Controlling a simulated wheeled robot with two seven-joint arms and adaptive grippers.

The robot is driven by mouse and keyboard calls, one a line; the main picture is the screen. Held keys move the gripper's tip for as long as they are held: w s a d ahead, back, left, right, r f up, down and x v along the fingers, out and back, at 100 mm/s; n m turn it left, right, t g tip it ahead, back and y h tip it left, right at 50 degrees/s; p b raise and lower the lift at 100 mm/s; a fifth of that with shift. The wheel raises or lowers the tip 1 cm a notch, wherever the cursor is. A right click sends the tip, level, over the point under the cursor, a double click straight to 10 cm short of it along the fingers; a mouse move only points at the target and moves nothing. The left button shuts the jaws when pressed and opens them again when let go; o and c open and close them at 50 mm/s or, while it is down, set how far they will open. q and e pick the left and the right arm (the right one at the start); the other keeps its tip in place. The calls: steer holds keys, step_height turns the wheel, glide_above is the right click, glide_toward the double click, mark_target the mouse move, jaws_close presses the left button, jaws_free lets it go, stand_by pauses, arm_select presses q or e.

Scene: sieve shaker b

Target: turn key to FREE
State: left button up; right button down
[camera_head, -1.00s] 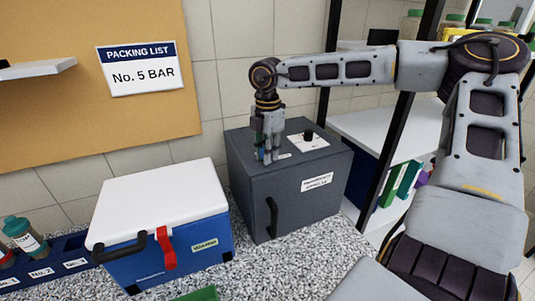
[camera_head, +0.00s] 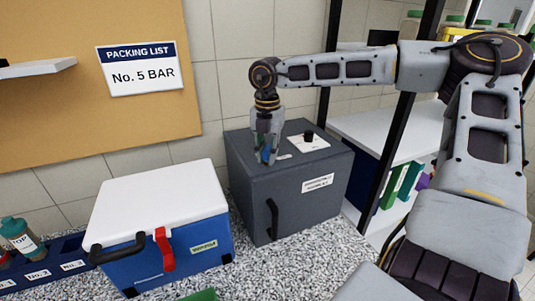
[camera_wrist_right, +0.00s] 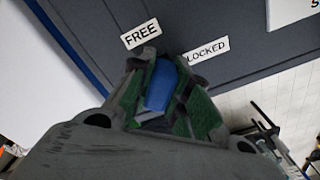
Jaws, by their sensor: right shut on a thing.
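The key shows in the right wrist view as a blue grip (camera_wrist_right: 160,86) between the fingers of my right gripper (camera_wrist_right: 165,75). It stands on top of the dark grey box (camera_head: 287,192), near its left side. In the head view my right gripper (camera_head: 266,155) points down, shut on the key. The key's lower part is hidden by the fingers. My left gripper is not in view.
A black knob (camera_head: 308,136) on a white plate stands on the box top, right of the gripper. A blue cooler (camera_head: 140,270) with a white lid stands left of the box. A white shelf (camera_head: 390,135) is at the right.

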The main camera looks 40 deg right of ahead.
mark_target(268, 147)
steer(key=shift+n, duration=5.2)
steer(key=c, duration=1.3)
jaws_free()
steer(key=shift+r, duration=6)
steer(key=shift+s, duration=0.1)
